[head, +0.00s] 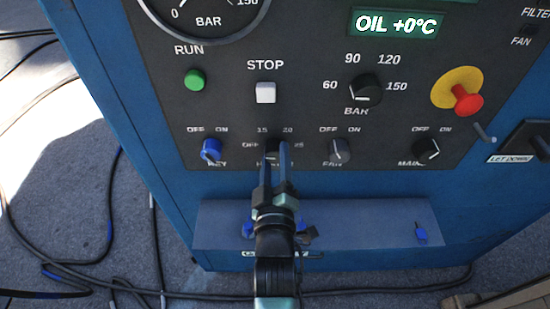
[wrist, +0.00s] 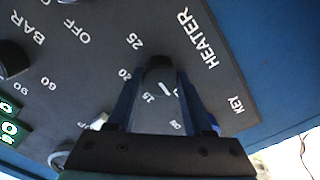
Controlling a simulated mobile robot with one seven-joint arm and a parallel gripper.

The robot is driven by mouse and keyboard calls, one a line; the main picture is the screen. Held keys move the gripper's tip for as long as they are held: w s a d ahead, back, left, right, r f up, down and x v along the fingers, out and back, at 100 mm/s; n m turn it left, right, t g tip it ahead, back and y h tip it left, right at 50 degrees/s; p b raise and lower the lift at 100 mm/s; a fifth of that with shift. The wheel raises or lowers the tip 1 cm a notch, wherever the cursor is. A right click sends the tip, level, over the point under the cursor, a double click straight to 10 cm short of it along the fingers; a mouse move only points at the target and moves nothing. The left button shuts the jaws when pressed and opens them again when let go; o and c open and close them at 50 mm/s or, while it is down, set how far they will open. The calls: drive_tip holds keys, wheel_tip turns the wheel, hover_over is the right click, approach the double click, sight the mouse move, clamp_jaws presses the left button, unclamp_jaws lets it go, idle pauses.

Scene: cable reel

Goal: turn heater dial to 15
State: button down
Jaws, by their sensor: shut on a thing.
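The heater dial (head: 272,154) is a dark knob in the lower row of the panel, with OFF, 15, 20 and 25 around it. My gripper (head: 271,160) is shut on it, with one finger on each side. In the wrist view the dial (wrist: 160,72) sits between the two blue fingers of my gripper (wrist: 158,85). A short white mark shows on the dial, on the side toward the 15 label. The exact setting is hard to tell. The fingers hide part of the HEATER label in the head view.
The blue key switch (head: 211,150) is left of the dial and the fan switch (head: 339,150) is right of it. The main switch (head: 427,150) and red emergency button (head: 467,99) are farther right. A ledge (head: 350,222) juts out below. The display (head: 397,23) reads OIL +0°C.

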drive_tip(key=m, duration=1)
drive_tip(key=shift+m, duration=0.3)
idle(0.5)
drive_tip(key=shift+c, duration=1.5)
unclamp_jaws()
drive_tip(key=shift+s, duration=0.1)
drive_tip(key=s+b, duration=0.1)
drive_tip(key=s, duration=1.1)
drive_tip(key=shift+s, duration=0.4)
